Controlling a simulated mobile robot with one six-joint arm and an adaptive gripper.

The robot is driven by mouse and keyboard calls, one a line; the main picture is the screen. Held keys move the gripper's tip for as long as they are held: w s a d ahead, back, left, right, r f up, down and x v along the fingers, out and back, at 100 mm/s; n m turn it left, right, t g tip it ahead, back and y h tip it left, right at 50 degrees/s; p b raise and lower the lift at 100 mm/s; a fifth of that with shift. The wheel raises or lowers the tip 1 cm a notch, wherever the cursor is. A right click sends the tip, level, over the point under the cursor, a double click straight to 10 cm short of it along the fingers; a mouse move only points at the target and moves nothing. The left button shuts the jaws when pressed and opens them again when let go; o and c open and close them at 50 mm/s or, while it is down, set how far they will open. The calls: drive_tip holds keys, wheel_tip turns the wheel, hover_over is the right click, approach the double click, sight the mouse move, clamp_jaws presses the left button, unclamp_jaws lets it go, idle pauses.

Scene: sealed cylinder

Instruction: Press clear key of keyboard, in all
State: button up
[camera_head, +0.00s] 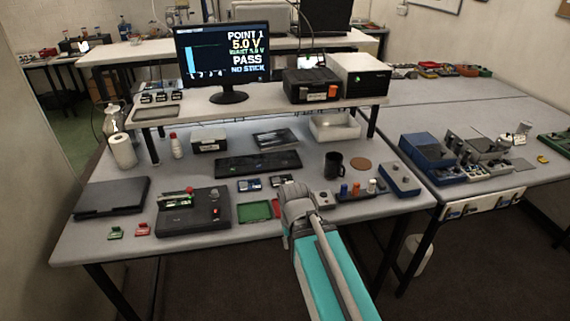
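A black keyboard (258,164) lies on the grey workbench below the raised shelf. Its single keys are too small to read, so I cannot tell which one is the clear key. My gripper (289,190) is over the front middle of the bench, in front of the keyboard and a little to its right in the picture. My arm hides its fingertips, so I cannot tell whether it is open or shut. A monitor (224,55) on the shelf reads "POINT 1", "5.0 V", "PASS" and "NO STICK".
A black mug (333,165) stands right of the keyboard. A dark device with a red switch (195,212) sits at front left, beside a black laptop (112,198). A green tray (254,211) lies left of my gripper. Small dark modules (249,185) lie in front of the keyboard.

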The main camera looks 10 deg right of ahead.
clamp_jaws()
idle(1.1)
